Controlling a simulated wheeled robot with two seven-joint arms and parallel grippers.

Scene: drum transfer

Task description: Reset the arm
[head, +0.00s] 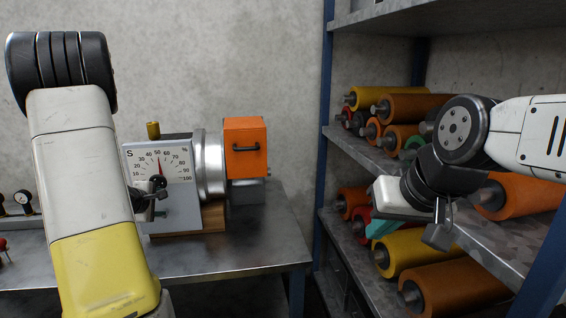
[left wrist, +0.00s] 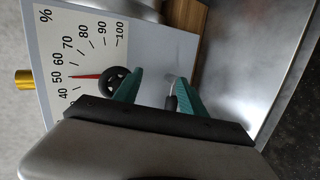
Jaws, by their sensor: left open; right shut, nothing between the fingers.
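My left arm (head: 75,150) stands at the left of the head view and hides most of its gripper. In the left wrist view, the left gripper (left wrist: 158,82) is open, its two teal fingers pointing at the machine's dial panel. A black knob (left wrist: 116,80) shows beside one finger. A small dark-tipped lever (left wrist: 170,100) shows between the fingers; I cannot tell whether they touch it. My right gripper (head: 380,229) is shut and empty in front of the shelves, its teal fingers partly hidden by its white body.
The machine with a white dial (head: 160,162) and orange box (head: 245,146) stands on a metal table (head: 240,240). At the right, a metal shelf (head: 375,152) holds several orange, yellow and red drums, close behind my right arm. The table's front right is clear.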

